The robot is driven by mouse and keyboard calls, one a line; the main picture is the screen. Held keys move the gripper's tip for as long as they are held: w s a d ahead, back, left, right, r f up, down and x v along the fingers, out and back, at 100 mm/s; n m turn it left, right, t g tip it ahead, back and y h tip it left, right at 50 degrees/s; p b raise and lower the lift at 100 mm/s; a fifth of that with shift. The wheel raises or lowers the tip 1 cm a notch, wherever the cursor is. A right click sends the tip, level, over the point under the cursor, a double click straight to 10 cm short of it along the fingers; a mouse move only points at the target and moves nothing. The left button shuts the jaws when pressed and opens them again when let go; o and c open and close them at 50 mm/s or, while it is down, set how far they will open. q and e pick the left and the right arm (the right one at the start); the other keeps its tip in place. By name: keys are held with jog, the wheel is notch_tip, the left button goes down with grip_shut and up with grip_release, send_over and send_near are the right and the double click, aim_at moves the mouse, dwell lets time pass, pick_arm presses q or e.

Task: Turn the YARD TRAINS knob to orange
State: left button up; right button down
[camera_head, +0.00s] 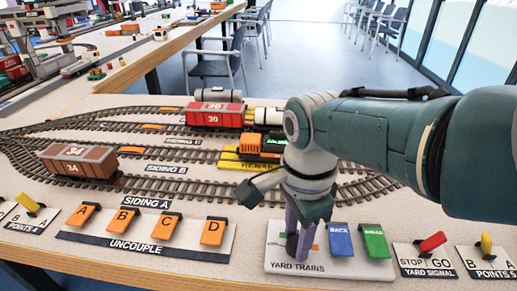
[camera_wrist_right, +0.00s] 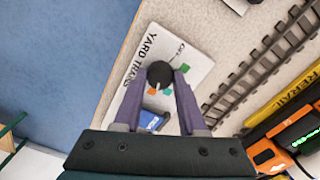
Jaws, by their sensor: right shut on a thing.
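The YARD TRAINS panel (camera_head: 340,268) is a white plate at the table's front edge, and it also shows in the right wrist view (camera_wrist_right: 185,55). Its black round knob (camera_wrist_right: 160,74) has a small pale mark on its lower side. An orange patch (camera_wrist_right: 152,91) and a green patch (camera_wrist_right: 166,92) show just below the knob there. My right gripper (camera_head: 299,248) points down at the panel's left part, its purple fingers shut on the knob from both sides. My left gripper is out of view.
On the same panel, a blue BACK lever (camera_head: 340,240) and a green lever (camera_head: 374,241) stand close right of the fingers. The red signal lever (camera_head: 432,243) is further right. Orange uncouple levers (camera_head: 165,228) are left. Tracks with a brown wagon (camera_head: 78,160) lie behind.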

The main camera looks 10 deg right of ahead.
aim_at(296, 241)
jog(key=shift+m, duration=0.5)
jog(key=shift+c, duration=2.3)
grip_release()
notch_tip(296, 241, up, 10)
jog(key=p, duration=0.8)
jog(key=shift+p, duration=0.3)
